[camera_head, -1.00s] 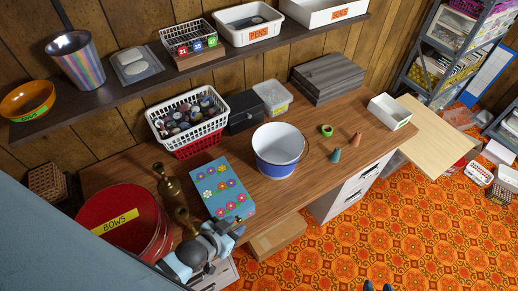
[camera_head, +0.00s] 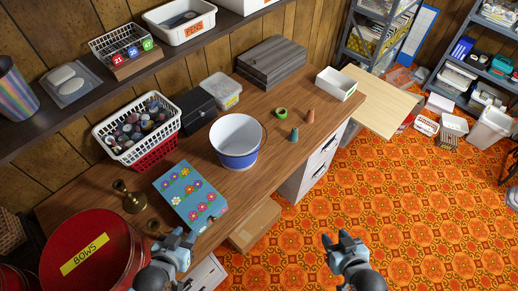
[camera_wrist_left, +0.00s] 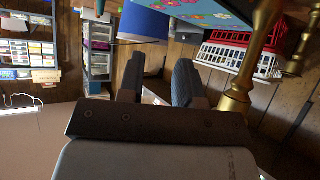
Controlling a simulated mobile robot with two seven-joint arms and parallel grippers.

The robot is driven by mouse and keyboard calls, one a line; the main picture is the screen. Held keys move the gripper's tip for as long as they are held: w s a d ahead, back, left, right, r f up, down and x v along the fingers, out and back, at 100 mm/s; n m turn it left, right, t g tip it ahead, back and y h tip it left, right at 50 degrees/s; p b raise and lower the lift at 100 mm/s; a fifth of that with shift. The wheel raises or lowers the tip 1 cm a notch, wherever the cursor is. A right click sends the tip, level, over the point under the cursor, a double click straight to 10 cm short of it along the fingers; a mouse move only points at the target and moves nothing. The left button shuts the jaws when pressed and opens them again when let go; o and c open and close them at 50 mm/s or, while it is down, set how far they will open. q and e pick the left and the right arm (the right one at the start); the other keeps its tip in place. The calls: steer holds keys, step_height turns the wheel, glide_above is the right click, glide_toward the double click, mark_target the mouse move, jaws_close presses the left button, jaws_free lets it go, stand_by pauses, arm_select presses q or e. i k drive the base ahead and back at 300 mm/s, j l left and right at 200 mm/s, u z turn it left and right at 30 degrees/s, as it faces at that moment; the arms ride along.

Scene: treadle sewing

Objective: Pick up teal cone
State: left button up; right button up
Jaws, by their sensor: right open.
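The teal cone (camera_head: 294,134) stands upright on the wooden desk (camera_head: 262,158), right of the white and blue bucket (camera_head: 236,141). A salmon cone (camera_head: 310,116) and a green ring (camera_head: 281,112) stand close by it. My left gripper (camera_head: 178,238) is at the desk's front edge, below the flowered blue box and well left of the teal cone. In the left wrist view its two dark fingers (camera_wrist_left: 158,80) are apart with nothing between them. My right gripper (camera_head: 339,241) is open and empty over the orange floor, in front of the desk and below the cone in the picture.
The flowered box (camera_head: 190,195), brass candlesticks (camera_head: 131,197) and red BOWS tin (camera_head: 85,258) crowd the desk's left part. A white tray (camera_head: 336,84) stands at the right end. The desk in front of the teal cone is clear.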

mark_target(293, 138)
steer(key=i+l, duration=0.15)
steer(key=l, duration=0.2)
steer(key=i+l, duration=0.15)
steer(key=l, duration=0.25)
steer(key=i+l, duration=0.2)
steer(key=l, duration=0.15)
steer(key=i+l, duration=0.15)
steer(key=l, duration=0.2)
steer(key=i+l, duration=0.15)
steer(key=l, duration=0.25)
steer(key=i+l, duration=0.15)
steer(key=l, duration=0.2)
steer(key=i+l+u, duration=0.15)
steer(key=l+u, duration=0.6)
steer(key=u, duration=1.35)
steer(key=i+l, duration=0.05)
